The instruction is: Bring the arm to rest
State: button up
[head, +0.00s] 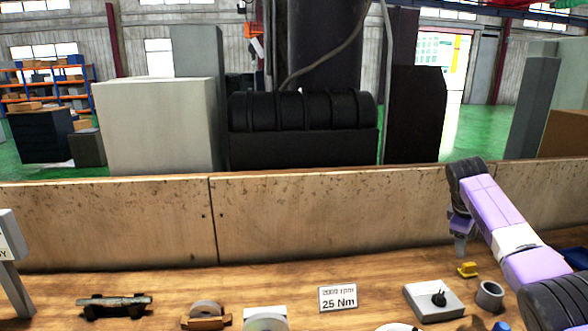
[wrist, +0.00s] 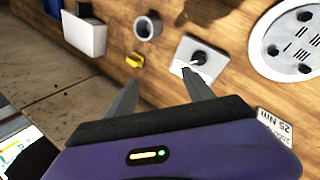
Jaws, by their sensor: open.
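My arm (head: 497,208) reaches in from the right in the head view, its purple and white links bent over the wooden bench (head: 395,262). My gripper (head: 460,248) points down near the back board, above the bench and close to a small yellow piece (head: 467,269). In the wrist view my gripper (wrist: 161,77) has its two grey fingers spread apart with nothing between them. The yellow piece (wrist: 135,61) lies beyond the fingers, apart from them.
A grey plate with a black knob (head: 436,301), a grey ring (head: 490,295) and a torque sign (head: 338,298) are on the bench. A blue bin (head: 576,258) is at the right. The wooden back board (head: 320,220) rises behind. Bare wood shows between the items.

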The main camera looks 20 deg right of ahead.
jog(key=w+a+f+m+t+b, duration=0.1)
jog(key=w+a+f+t, duration=0.3)
jog(key=w+a, duration=0.25)
jog(key=w+a+f+t, duration=0.4)
jog(key=w+a, duration=0.1)
jog(key=a, duration=0.2)
jog(key=s+a+f+m+t+y+b, duration=0.1)
jog(key=s+a+f+t, duration=0.15)
jog(key=a, duration=0.55)
jog(key=s+a+f+m+t+b, duration=0.1)
jog(key=s+a+f+m+t, duration=0.15)
jog(key=a, duration=0.55)
jog(key=s+a+f+m+t+b, duration=0.1)
jog(key=s+a+t, duration=0.1)
jog(key=s+a, duration=0.55)
jog(key=s+a+f+m+t+b, duration=0.1)
jog(key=s+a, duration=0.3)
jog(key=s, duration=0.6)
jog(key=s+a+n+g+y+b, duration=0.1)
jog(key=s+a, duration=0.3)
jog(key=s, duration=1.2)
jog(key=s+a+f+n+g+y+b, duration=0.1)
jog(key=s+a+y+b, duration=0.2)
jog(key=s, duration=1.4)
jog(key=shift+a+f+b, duration=0.25)
jog(key=shift+a+b, duration=0.2)
jog(key=shift+a, duration=0.15)
